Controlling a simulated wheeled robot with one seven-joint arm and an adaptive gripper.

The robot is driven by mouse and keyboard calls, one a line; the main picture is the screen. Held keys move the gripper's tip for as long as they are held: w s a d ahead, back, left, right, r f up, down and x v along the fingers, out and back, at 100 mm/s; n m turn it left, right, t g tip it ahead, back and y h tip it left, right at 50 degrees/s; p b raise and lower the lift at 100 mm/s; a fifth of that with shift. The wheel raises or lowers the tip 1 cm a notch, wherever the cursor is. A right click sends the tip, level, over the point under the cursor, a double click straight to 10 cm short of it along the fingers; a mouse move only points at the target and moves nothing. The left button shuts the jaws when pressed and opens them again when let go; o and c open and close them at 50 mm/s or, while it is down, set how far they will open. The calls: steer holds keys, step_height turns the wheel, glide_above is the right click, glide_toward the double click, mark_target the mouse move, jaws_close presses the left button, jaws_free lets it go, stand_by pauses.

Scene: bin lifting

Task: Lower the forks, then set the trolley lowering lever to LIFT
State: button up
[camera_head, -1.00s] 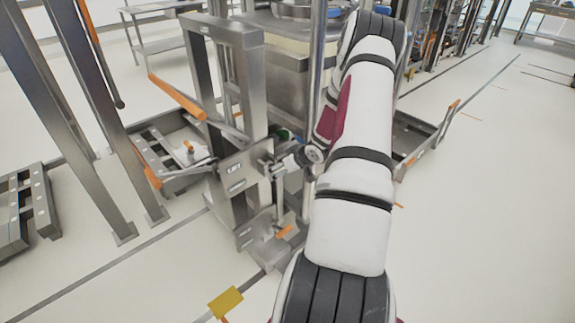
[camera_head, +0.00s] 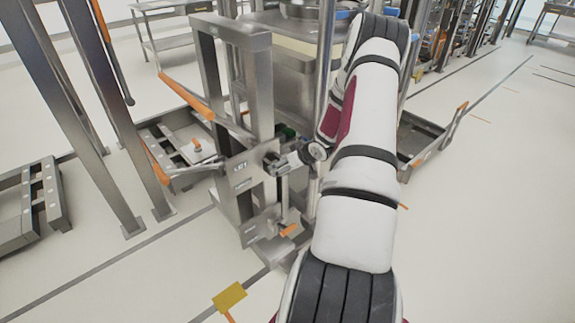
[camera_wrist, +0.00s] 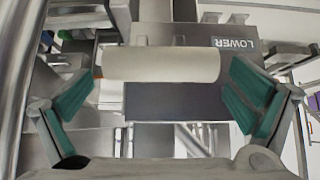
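The steel trolley (camera_head: 262,75) stands upright in the middle of the head view, with a label plate (camera_head: 240,172) on its near side. In the wrist view this plate (camera_wrist: 180,98) carries an upside-down LOWER label (camera_wrist: 233,43). A pale cylindrical lever handle (camera_wrist: 160,64) lies crosswise in front of the plate. My gripper (camera_wrist: 160,100) has its two green-padded fingers spread wide, one near each end of the handle, with visible gaps. In the head view my gripper (camera_head: 284,161) is beside the plate, and my arm hides part of the trolley. The forks are not clearly distinguishable.
A large steel bin (camera_head: 295,75) stands behind the trolley. Tall steel posts (camera_head: 75,110) rise at the left. An orange-ended bar (camera_head: 187,96) and a low tray frame (camera_head: 175,140) stick out left.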

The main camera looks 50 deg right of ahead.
steer(key=v, duration=1.2)
stand_by(0.8)
